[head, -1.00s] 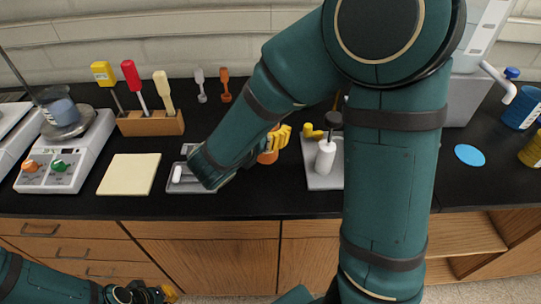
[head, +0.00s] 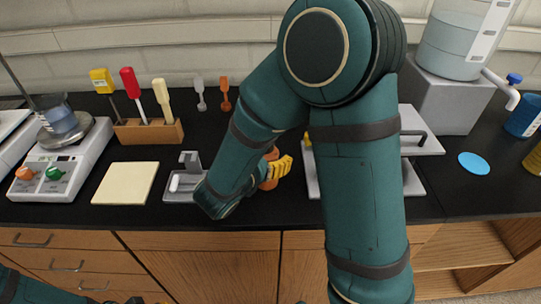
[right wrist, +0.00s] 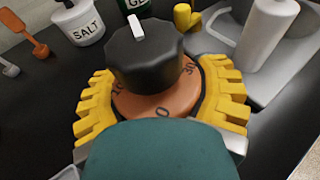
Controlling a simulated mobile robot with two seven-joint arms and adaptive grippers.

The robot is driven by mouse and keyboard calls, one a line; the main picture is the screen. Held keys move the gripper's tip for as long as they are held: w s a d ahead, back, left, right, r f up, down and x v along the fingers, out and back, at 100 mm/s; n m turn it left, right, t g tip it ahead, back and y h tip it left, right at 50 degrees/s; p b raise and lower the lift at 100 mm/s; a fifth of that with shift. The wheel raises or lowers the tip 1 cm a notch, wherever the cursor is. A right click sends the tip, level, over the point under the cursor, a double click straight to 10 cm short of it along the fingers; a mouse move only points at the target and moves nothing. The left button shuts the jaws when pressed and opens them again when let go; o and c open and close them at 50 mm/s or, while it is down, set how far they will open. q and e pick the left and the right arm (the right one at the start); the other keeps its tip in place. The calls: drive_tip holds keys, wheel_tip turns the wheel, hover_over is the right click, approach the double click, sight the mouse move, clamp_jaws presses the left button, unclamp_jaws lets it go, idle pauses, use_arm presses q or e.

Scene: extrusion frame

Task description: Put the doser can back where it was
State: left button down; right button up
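The doser can, orange with a black knob on a numbered top, shows in the right wrist view (right wrist: 150,98) and partly in the head view (head: 268,183). The right gripper (head: 281,168) has its yellow ridged fingers on both sides of the orange part; in the right wrist view (right wrist: 162,110) they lie against it, shut around it. The can's lower part is hidden, so I cannot tell whether it touches the counter. My left arm (head: 30,290) is at the bottom left of the head view; its gripper is almost wholly cut off by the frame edge.
A grey tray (head: 180,197) is left of the right gripper. A grey stand (head: 312,186) is behind my right arm; a white bottle (right wrist: 266,35) stands there. A salt jar (right wrist: 78,22) is beyond the can. A cream pad (head: 125,183) and tool block (head: 150,134) are left.

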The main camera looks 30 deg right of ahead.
drive_tip(key=o, duration=0.4)
drive_tip(key=shift+r, duration=0.1)
drive_tip(key=shift+a+r, duration=0.15)
drive_tip(key=p+v, duration=0.1)
drive_tip(key=v, duration=1)
drive_tip(key=shift+s+a+p, duration=0.25)
drive_tip(key=shift+a+p, duration=0.05)
